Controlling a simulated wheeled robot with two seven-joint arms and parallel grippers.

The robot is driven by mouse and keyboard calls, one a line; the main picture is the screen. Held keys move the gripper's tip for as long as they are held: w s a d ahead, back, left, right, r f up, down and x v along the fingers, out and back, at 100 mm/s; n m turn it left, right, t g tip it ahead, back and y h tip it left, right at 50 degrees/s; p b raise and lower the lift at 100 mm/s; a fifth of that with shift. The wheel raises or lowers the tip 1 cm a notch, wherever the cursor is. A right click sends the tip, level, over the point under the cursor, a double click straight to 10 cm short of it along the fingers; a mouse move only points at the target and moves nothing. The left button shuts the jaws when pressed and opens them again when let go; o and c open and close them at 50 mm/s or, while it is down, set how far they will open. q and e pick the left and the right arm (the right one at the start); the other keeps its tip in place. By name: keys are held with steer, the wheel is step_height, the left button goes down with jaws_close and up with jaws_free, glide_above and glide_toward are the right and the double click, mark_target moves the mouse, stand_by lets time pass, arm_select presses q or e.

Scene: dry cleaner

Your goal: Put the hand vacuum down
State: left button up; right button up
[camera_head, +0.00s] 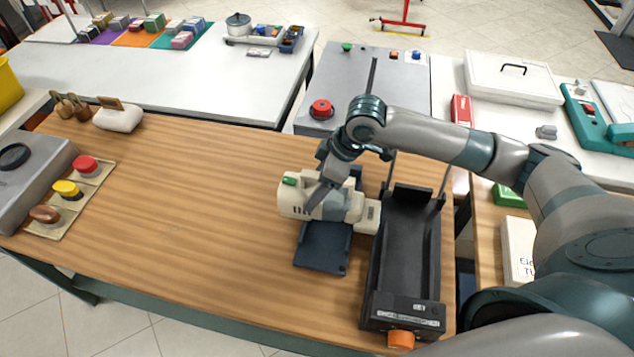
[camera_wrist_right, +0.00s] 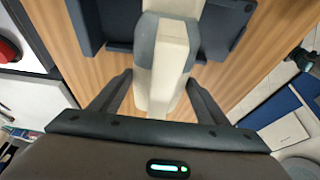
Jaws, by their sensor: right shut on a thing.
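The hand vacuum (camera_head: 298,203) is cream-coloured with a green button and a grey band. My right gripper (camera_head: 325,188) is shut on it from above. In the right wrist view its cream handle (camera_wrist_right: 160,75) is between the two fingers of the right gripper (camera_wrist_right: 160,92). Below and behind the vacuum is a dark blue stand (camera_head: 321,249) with a flat plate and raised parts. The vacuum hides part of it. I cannot tell whether the vacuum touches the stand. My left gripper is not in view.
A long black tray (camera_head: 404,245) with an orange knob (camera_head: 400,340) stands right beside the vacuum. A grey machine with a red button (camera_head: 321,109) is behind. Red, yellow and brown-topped pieces (camera_head: 67,189) are at the left. The wooden counter (camera_head: 190,200) is clear in the middle.

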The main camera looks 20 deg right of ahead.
steer(key=shift+r, duration=0.1)
steer(key=o, duration=1)
steer(key=shift+o, duration=0.2)
steer(key=b+v, duration=0.2)
steer(key=v, duration=1)
steer(key=shift+s, duration=0.1)
